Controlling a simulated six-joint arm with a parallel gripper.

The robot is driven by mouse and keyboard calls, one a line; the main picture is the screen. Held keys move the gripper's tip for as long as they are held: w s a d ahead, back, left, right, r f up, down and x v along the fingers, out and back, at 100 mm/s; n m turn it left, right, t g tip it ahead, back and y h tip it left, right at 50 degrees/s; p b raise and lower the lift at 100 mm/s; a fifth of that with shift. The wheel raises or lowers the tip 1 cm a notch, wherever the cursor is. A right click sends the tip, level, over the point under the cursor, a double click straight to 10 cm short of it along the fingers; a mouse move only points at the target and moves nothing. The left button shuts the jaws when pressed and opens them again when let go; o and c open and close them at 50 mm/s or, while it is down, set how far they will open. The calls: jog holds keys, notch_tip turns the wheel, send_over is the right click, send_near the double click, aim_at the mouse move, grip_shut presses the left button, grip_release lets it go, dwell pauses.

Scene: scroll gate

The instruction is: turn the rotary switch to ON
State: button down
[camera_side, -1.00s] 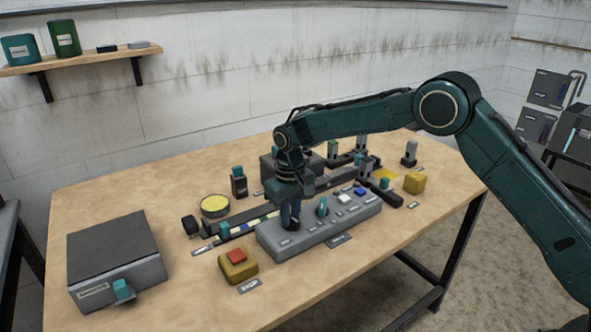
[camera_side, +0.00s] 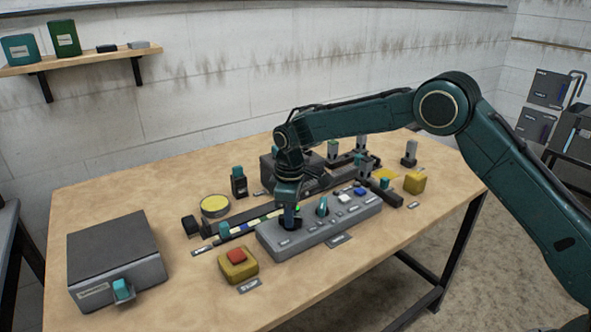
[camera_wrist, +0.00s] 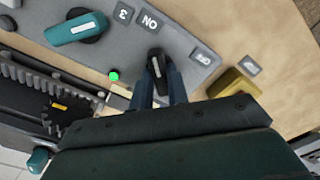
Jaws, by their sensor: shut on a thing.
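The rotary switch (camera_wrist: 156,66) is a small black knob with a pale mark on its top, on the grey control panel (camera_wrist: 190,25). Its mark points roughly up in the wrist view, toward the ON label (camera_wrist: 150,22). The OFF label (camera_wrist: 203,57) is to its right. My gripper (camera_wrist: 158,80) points down with its two fingers around the knob, shut on it. In the side view my gripper (camera_side: 289,217) is at the panel's left end and mostly hides the knob. A green light (camera_wrist: 114,76) glows beside the switch.
A larger teal knob (camera_side: 322,206) stands close by on the panel (camera_side: 330,232), with white and blue buttons beyond. A yellow box with a red button (camera_side: 237,257) sits in front left. A dark slider rail (camera_side: 235,229) runs behind. The front right table is clear.

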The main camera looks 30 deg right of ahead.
jog(key=shift+r, duration=0.1)
dwell(0.3)
jog(key=c, duration=1.4)
grip_release()
jog(key=shift+o, duration=0.2)
notch_tip(320, 180, up, 14)
